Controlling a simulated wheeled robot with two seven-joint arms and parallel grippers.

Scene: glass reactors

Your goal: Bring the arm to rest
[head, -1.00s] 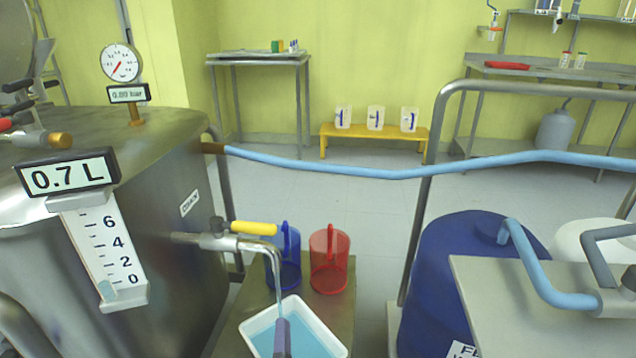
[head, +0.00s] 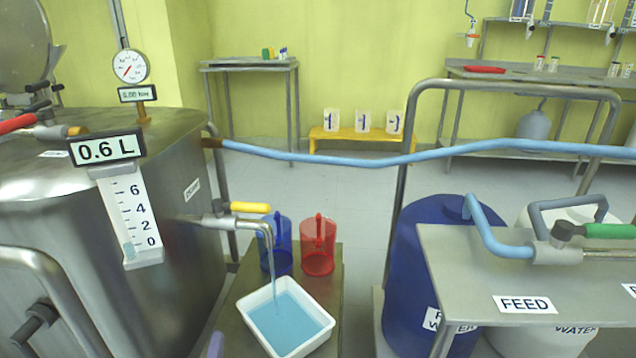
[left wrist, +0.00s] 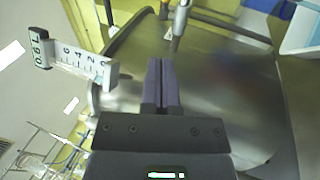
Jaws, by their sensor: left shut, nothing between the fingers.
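My left gripper (head: 215,345) shows only as a small purple fingertip at the bottom edge of the head view, left of the white tray. In the left wrist view my left gripper (left wrist: 161,66) has its two purple fingers together, with nothing between them, in front of the steel vessel's curved wall. My right gripper is in neither view. The steel reactor vessel (head: 150,285) has a tap with a yellow handle (head: 250,207). A stream runs from its spout into the white tray (head: 325,338), which holds blue liquid. The level display (head: 106,149) reads 0.6 L.
A blue jug (head: 275,245) and a red jug (head: 318,248) stand behind the tray on a small steel table (head: 228,320). A blue drum (head: 410,265) and a bench marked FEED (head: 450,250) stand at right. A blue hose (head: 350,158) crosses behind. Open floor lies beyond.

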